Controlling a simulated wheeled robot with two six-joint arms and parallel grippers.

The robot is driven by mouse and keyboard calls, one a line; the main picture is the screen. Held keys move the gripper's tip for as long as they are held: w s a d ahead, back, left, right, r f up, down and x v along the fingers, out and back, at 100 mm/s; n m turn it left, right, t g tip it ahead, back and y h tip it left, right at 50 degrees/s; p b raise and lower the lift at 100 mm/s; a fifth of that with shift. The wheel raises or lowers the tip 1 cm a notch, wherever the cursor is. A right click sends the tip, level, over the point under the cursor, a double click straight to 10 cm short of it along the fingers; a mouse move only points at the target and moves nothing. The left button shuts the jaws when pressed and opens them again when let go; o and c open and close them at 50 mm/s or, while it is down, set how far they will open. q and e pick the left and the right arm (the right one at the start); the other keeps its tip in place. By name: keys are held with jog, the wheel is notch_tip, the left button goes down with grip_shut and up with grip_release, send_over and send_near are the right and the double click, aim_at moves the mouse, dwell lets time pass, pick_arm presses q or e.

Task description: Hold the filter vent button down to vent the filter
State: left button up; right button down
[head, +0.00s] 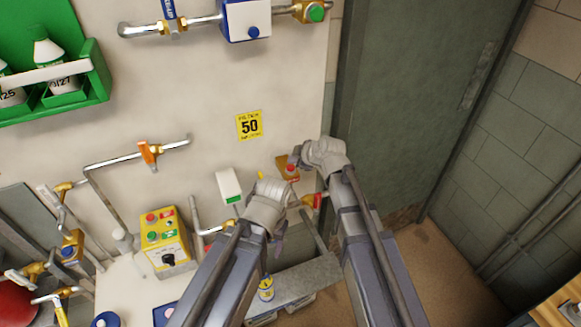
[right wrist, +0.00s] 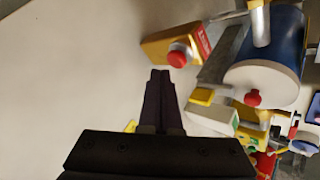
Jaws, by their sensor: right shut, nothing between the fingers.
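An orange-yellow box with a red button (head: 291,168) is on the wall beside my right gripper (head: 294,157). In the right wrist view the box (right wrist: 158,48) carries a red label, and its red button (right wrist: 178,59) shows close past the tips of my right gripper (right wrist: 160,75). The right gripper is shut and empty; whether it touches the button I cannot tell. A blue cylinder with a pale end face (right wrist: 262,85) bears another red button (right wrist: 253,98). I cannot read which is the filter vent. My left gripper (head: 279,240) hangs lower left, its fingers partly hidden.
A white-and-green box (head: 229,186) is on the wall left of the grippers. A yellow control box (head: 163,238) and pipes stand farther left. A yellow "50" sign (head: 249,125) is above. A grey door (head: 415,110) is at the right.

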aim_at(293, 168)
jog(key=shift+f, duration=0.1)
jog(key=shift+f+b, duration=0.3)
jog(key=shift+b, duration=0.15)
jog(key=shift+f+b, duration=0.55)
dwell(0.7)
jog(key=shift+r, duration=0.15)
dwell(2.3)
jog(key=shift+r+p, duration=0.85)
jog(key=shift+p, duration=0.15)
notch_tip(293, 168, up, 5)
jog(key=p, duration=0.5)
